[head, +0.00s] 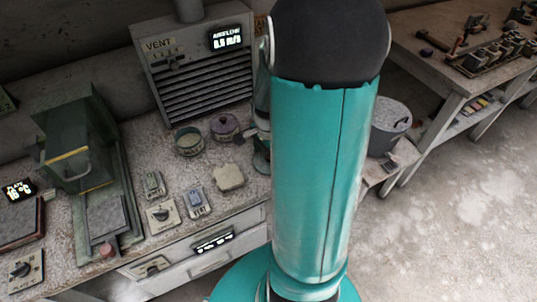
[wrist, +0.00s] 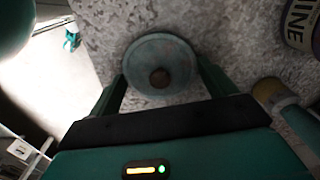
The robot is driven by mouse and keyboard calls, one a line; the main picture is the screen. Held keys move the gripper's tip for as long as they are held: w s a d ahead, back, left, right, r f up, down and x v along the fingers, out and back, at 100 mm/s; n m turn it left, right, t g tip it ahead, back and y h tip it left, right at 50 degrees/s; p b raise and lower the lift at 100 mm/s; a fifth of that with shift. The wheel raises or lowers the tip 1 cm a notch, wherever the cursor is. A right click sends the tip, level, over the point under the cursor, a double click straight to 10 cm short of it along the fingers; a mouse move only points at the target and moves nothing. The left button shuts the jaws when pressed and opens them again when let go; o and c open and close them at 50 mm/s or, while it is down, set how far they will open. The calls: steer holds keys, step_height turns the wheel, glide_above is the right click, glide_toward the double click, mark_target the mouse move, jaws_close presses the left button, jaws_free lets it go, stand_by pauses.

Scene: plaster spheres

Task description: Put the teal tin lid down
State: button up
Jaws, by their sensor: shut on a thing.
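The teal tin lid (wrist: 150,50) is a round grey-teal disc with a brown knob (wrist: 160,78) in the wrist view. My gripper (wrist: 163,82) is shut on it, one finger at each side. Speckled bench top shows beyond the lid; I cannot tell whether it touches. In the head view my arm hides most of the gripper and lid. An open greenish tin (head: 188,142) stands left of a purple-lidded tin (head: 225,127) on the bench. In the wrist view, a tin with a purple label (wrist: 298,25) and another tin (wrist: 285,105) are at the right.
A vent unit (head: 195,70) stands behind the tins. A pale plaster block (head: 229,177) and small switch boxes (head: 197,203) lie in front. A green glass-sided case (head: 75,145) is at the left. A grey bucket (head: 388,125) stands right of my arm.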

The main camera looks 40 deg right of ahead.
mark_target(269, 156)
steer(key=shift+f, duration=0.2)
steer(key=o, duration=0.8)
steer(key=shift+o, duration=0.2)
steer(key=shift+r, duration=0.1)
step_height(269, 156, up, 12)
steer(key=s+a+r+n+t, duration=0.2)
steer(key=a+r+n, duration=0.3)
steer(key=a+n, duration=0.4)
steer(key=s+a+r+n+t, duration=0.2)
steer(key=a+r+n, duration=0.4)
steer(key=a+n, duration=0.4)
steer(key=a+t, duration=0.1)
steer(key=a, duration=0.3)
steer(key=shift+s+r+t, duration=0.25)
steer(key=shift+s+t, duration=0.05)
steer(key=shift+s, duration=0.05)
